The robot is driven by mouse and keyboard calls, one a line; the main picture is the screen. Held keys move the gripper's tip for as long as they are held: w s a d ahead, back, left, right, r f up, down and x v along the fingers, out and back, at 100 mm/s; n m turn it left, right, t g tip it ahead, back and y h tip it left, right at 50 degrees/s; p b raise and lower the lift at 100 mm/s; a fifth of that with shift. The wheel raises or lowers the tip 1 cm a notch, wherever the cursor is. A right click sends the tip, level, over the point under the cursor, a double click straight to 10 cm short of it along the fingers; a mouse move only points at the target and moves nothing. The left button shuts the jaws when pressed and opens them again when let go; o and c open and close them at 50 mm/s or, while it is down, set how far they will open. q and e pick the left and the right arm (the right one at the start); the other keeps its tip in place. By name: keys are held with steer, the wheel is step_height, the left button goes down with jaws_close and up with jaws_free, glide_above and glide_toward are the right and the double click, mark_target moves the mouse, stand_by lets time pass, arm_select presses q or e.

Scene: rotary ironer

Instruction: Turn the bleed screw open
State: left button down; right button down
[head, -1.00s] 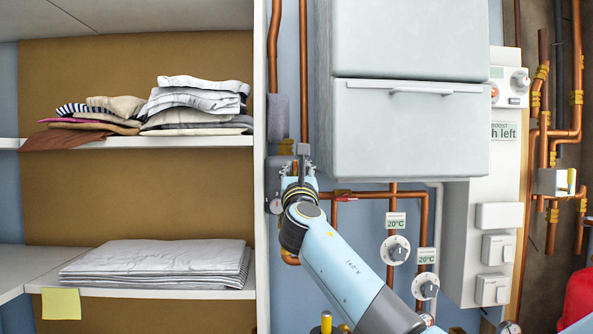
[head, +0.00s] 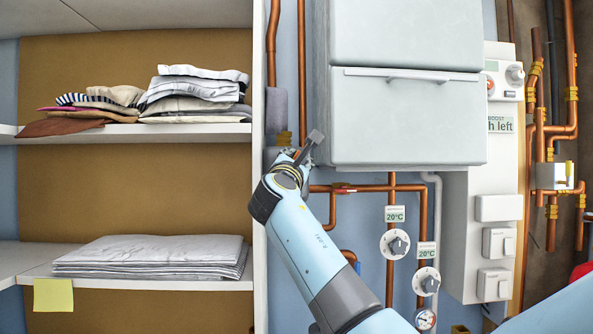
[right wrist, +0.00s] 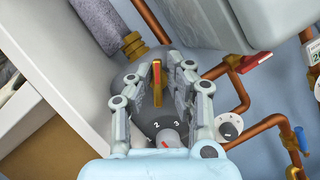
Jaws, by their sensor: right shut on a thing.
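My right gripper (head: 312,140) is at the left end of the pipework, beside the shelf's side wall and just left of the white cabinet. The screw stands in front of a rounded dark grey pump body (right wrist: 205,62) with a numbered dial (right wrist: 167,138) below. In the head view the gripper hides the screw and most of the pump. My left gripper is not in view.
The white cabinet (head: 405,115) hangs close to the right of the gripper. Copper pipes (head: 365,188) run below it, with two 20°C dials (head: 395,243). The shelf wall (head: 260,230) is close on the left. A red-handled valve (right wrist: 256,62) sits right of the fingers.

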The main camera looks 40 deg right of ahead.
steer(key=m+g+b, duration=0.1)
steer(key=m, duration=0.2)
steer(key=shift+m+g, duration=0.3)
steer(key=shift+m, duration=0.1)
steer(key=m+g+b, duration=0.1)
steer(key=m, duration=0.2)
steer(key=shift+r, duration=0.15)
steer(key=m+g, duration=0.1)
steer(key=m, duration=0.2)
steer(key=shift+b, duration=0.4)
steer(key=shift+m+g, duration=0.7)
steer(key=shift+m, duration=0.8)
steer(key=shift+r+y, duration=0.1)
steer(key=shift+y, duration=0.2)
steer(key=c, duration=1.4)
jaws_free()
steer(key=shift+f, duration=0.25)
steer(key=shift+f, duration=0.1)
